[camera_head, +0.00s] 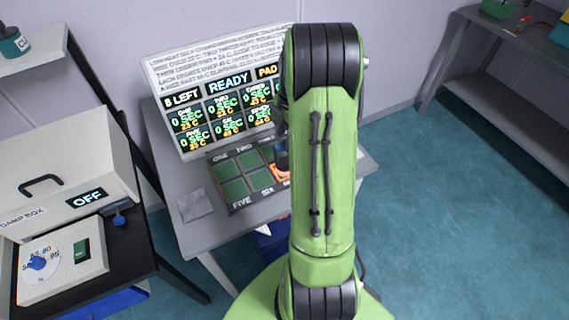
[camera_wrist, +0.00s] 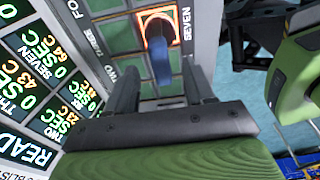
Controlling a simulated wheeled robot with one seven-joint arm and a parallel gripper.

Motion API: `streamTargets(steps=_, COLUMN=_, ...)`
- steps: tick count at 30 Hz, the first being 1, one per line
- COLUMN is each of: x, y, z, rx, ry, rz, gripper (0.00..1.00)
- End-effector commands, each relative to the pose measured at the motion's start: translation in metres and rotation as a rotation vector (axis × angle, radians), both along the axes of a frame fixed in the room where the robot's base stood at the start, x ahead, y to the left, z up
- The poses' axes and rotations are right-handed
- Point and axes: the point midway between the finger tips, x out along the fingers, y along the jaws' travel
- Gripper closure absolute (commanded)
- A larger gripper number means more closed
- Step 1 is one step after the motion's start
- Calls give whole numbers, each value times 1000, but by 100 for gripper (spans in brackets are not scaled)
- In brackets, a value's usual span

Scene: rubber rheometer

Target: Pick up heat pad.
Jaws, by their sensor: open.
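A glowing orange-rimmed square (camera_wrist: 174,20) with a blue upright piece (camera_wrist: 160,58) on it sits on the panel of green squares, by the label SEVEN. It looks like the heat pad, but I cannot be sure. In the head view the orange rim (camera_head: 280,171) is partly hidden behind my arm. My gripper (camera_wrist: 160,70) is open in the wrist view, its two fingers on either side of the blue piece as pictured. Whether they are level with it or short of it I cannot tell. The gripper is hidden in the head view.
The panel (camera_head: 235,178) lies on a grey table (camera_head: 185,238) before an upright display (camera_head: 215,85) reading READY. A flat grey square (camera_head: 195,205) lies left of the panel. A damp box (camera_head: 65,165) reading OFF stands on the left bench. A grey shelf (camera_head: 520,75) stands far right.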

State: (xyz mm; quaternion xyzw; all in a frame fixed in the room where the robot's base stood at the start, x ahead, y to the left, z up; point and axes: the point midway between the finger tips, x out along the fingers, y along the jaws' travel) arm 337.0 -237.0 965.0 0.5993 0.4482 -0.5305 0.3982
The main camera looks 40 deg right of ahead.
Motion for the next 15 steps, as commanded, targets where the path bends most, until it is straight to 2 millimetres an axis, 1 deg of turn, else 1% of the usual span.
streamTargets(steps=1, x=-1, y=3, z=-14, rx=4, ry=4, rz=0, gripper=47)
streamTargets(steps=4, x=-1, y=5, z=-30, rx=3, ry=4, rz=0, gripper=47)
streamTargets(steps=7, x=0, y=5, z=-36, rx=2, ry=2, rz=-1, gripper=47)
streamTargets(steps=12, x=0, y=5, z=-35, rx=1, ry=1, rz=-1, gripper=47)
streamTargets(steps=14, x=0, y=5, z=-35, rx=1, ry=1, rz=-1, gripper=54)
streamTargets(steps=15, x=0, y=5, z=-35, rx=1, ry=1, rz=-1, gripper=61)
